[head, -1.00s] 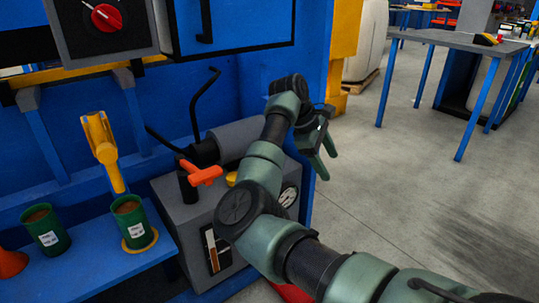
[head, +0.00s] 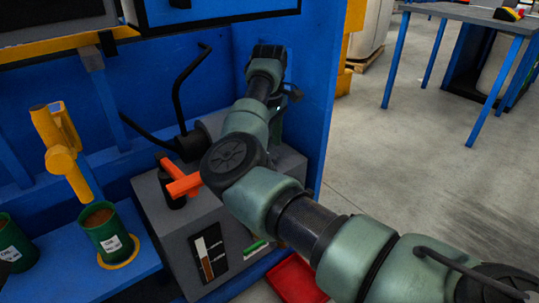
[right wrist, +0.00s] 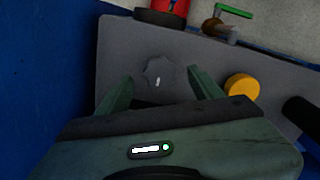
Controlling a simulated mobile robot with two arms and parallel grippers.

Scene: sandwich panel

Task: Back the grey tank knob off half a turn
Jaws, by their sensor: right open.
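The grey tank (head: 170,228) stands under the blue panel in the head view. Its grey knob (right wrist: 158,74), dark and lobed with a small white mark, shows on the tank's grey face in the right wrist view; in the head view my arm hides it. My right gripper (right wrist: 160,76) is open, with one finger on each side of the knob in the picture. The fingers appear apart from the knob, but the remaining distance is hard to tell. In the head view the fingers are mostly hidden behind my arm. My left gripper is not in view.
A yellow cap (right wrist: 241,87) sits right of the knob. A green lever (right wrist: 233,10) is beyond it. An orange-red handle (head: 183,186) and a bent black lever (head: 183,90) are by the tank. Green cups (head: 108,235) stand on the left shelf. A red tray (head: 295,280) lies below.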

